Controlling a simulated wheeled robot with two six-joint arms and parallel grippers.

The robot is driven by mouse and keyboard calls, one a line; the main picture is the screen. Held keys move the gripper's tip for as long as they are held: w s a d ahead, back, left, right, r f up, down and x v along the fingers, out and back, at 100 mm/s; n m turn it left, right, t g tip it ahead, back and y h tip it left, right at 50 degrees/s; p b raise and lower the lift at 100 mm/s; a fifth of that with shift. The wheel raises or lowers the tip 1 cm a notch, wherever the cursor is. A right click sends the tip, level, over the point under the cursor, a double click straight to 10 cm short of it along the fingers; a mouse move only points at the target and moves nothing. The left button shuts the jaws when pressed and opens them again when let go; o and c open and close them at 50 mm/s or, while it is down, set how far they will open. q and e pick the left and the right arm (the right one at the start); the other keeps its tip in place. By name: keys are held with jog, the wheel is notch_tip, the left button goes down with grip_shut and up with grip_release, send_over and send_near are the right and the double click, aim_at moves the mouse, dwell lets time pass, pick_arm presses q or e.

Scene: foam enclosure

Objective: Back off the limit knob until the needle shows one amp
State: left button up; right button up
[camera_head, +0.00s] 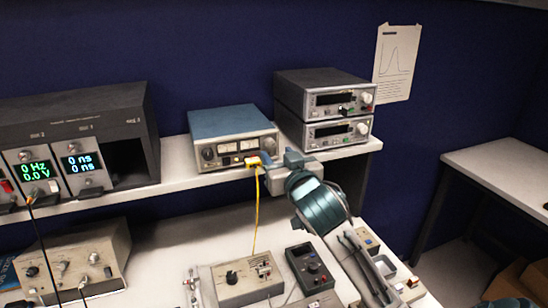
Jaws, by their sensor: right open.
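A blue-topped power supply (234,136) stands on the shelf. Its front carries a black knob (208,153) at the left and two small pale meters (237,146) in the middle. The needle is too small to read, and I cannot tell which knob is the limit knob. A yellow plug (254,161) with a hanging yellow cable sits at the lower right of the front. My right gripper (270,160) is open at the right end of this front, close to the yellow plug. It hides that corner; contact cannot be told. My left gripper is not in view.
Two stacked grey instruments (323,107) stand right of the supply, close to my right wrist. A dark rack with lit displays (78,162) is at the left. Below, the bench holds a beige box (247,279) and a dark meter (310,268); my right arm crosses above it.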

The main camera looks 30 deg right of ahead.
aim_at(272, 146)
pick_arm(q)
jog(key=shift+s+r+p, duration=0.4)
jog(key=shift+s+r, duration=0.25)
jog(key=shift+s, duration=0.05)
pick_arm(e)
jog(key=shift+x, duration=1.7)
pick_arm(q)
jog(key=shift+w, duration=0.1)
pick_arm(e)
jog(key=shift+r, duration=0.1)
grip_shut()
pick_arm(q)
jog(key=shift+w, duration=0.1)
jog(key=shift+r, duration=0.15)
pick_arm(e)
jog(key=n+p, duration=0.3)
jog(key=n, duration=0.1)
jog(key=shift+r+n+p, duration=0.2)
jog(key=shift+n+p, duration=0.2)
pick_arm(q)
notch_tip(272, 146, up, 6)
jog(key=p, duration=0.2)
pick_arm(e)
jog(key=shift+f+n, duration=0.1)
jog(key=shift+n, duration=1.9)
pick_arm(q)
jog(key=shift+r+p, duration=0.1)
jog(key=shift+p, duration=0.2)
